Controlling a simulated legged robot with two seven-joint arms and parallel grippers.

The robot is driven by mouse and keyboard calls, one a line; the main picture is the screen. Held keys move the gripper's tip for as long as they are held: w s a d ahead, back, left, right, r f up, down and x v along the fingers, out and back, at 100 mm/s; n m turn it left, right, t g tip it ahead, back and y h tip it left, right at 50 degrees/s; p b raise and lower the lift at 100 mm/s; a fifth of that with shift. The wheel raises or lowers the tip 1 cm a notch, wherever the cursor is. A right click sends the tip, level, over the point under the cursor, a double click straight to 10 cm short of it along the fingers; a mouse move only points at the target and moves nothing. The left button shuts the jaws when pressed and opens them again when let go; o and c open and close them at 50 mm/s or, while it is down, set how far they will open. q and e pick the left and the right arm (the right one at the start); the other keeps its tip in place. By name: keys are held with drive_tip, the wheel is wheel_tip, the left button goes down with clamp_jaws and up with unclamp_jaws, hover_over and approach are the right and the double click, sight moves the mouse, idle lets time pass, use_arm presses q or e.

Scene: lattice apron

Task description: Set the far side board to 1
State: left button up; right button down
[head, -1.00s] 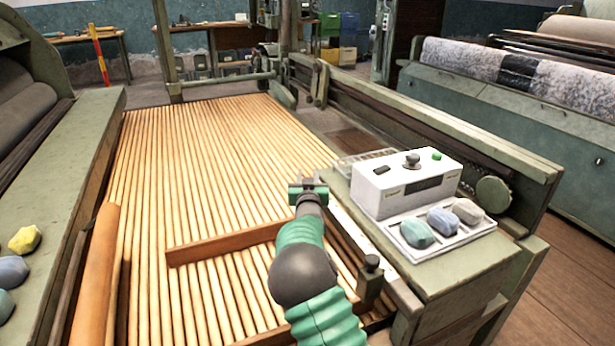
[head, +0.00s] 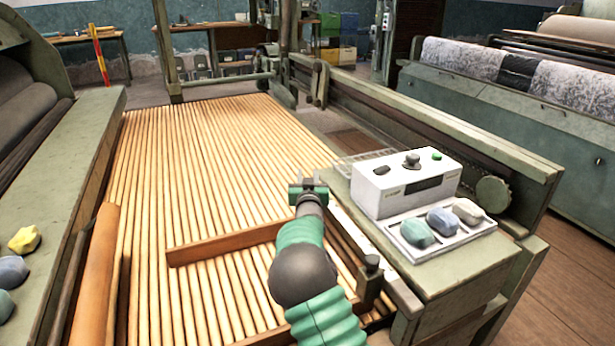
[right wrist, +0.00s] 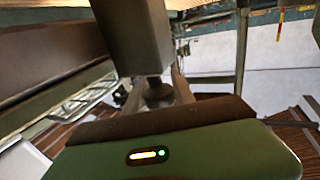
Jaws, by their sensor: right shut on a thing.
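My right gripper (head: 308,187) is over the right side of the slatted apron, beside the rail with a pale strip (head: 352,222). In the right wrist view it is shut on a small dark knob (right wrist: 158,91) next to a dark block (right wrist: 135,35). In the head view the gripper hides this knob. A brown board (head: 215,246) lies across the slats, left of my right arm. Another brown board runs along the right side, partly hidden by my arm. A nearer dark knob (head: 372,260) stands by the rail. Scale marks are too small to read. My left gripper is out of view.
A white control box (head: 390,200) and a tray of coloured lumps (head: 442,232) stand on the green ledge at right. An orange-brown board (head: 97,265) leans at the left edge. The far apron slats (head: 205,130) are clear.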

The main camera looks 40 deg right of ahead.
drive_tip(key=shift+w, duration=0.1)
drive_tip(key=w, duration=0.1)
drive_tip(key=w+p, duration=0.1)
drive_tip(key=w+d, duration=0.1)
drive_tip(key=w, duration=0.1)
drive_tip(key=shift+r, duration=0.25)
drive_tip(key=c, duration=1.5)
unclamp_jaws()
drive_tip(key=o, duration=0.4)
drive_tip(key=shift+w+d+f, duration=0.1)
drive_tip(key=shift+d+f, duration=0.1)
drive_tip(key=shift+f, duration=0.05)
drive_tip(key=shift+o, duration=0.2)
